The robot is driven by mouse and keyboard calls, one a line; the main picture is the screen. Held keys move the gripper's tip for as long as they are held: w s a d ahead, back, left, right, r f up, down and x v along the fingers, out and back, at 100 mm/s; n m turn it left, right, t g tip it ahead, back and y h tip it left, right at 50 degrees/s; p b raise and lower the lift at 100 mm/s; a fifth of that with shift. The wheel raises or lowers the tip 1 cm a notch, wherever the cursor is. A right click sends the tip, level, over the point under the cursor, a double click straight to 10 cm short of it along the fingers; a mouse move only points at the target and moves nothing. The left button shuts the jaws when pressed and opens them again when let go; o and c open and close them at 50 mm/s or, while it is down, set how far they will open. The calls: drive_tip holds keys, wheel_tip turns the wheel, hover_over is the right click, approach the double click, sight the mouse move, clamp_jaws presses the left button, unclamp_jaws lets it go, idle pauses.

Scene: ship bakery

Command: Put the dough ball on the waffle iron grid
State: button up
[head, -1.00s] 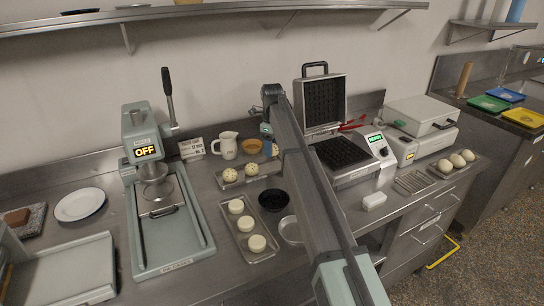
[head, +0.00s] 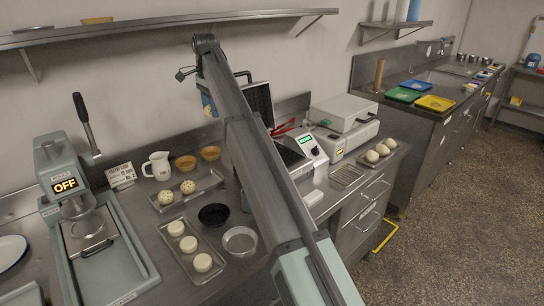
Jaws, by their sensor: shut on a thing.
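My gripper (head: 209,102) is at the far end of my arm, in the air in front of the wall, left of the waffle iron. It is shut on a pale dough ball (head: 212,112), mostly hidden by my arm. The waffle iron stands open, its dark lid (head: 259,101) raised. Its lower grid (head: 291,154) is partly hidden behind my arm, and its panel (head: 306,139) shows a green display. Two speckled dough balls (head: 187,187) lie on a tray (head: 211,177) below my gripper.
A tray (head: 221,265) with three plain dough pieces, a black bowl (head: 213,215) and a metal bowl (head: 239,241) stand in front. A white jug (head: 158,166) and two small orange bowls (head: 186,163) are behind. The press (head: 68,180) stands left. Red-handled tongs (head: 284,127) lie behind the panel.

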drive_tip(key=d+r+n, duration=0.1)
drive_tip(key=r, duration=0.1)
drive_tip(key=d+r+n, duration=0.1)
drive_tip(key=r+n, duration=0.1)
drive_tip(key=r, duration=0.1)
drive_tip(key=r+n, duration=0.1)
drive_tip(key=r, duration=0.1)
drive_tip(key=shift+w+d+r, duration=0.35)
drive_tip(key=shift+d+r, duration=0.05)
drive_tip(key=w+d+f+m, duration=0.25)
drive_tip(key=d+m, duration=0.25)
drive_tip(key=d, duration=0.5)
drive_tip(key=shift+s+d+f+m, duration=0.15)
drive_tip(key=shift+d+f+m, duration=1.5)
drive_tip(key=shift+f, duration=1.95)
drive_tip(key=shift+s+d+f+m, duration=0.1)
drive_tip(key=shift+d+f+m, duration=0.8)
drive_tip(key=shift+f+m, duration=2)
drive_tip(key=shift+s+d+f+m, duration=0.15)
drive_tip(key=shift+d+f+m, duration=1.15)
drive_tip(key=shift+f, duration=2.95)
drive_tip(key=shift+f, duration=0.1)
drive_tip(key=o, duration=1)
drive_tip(key=shift+o, duration=0.2)
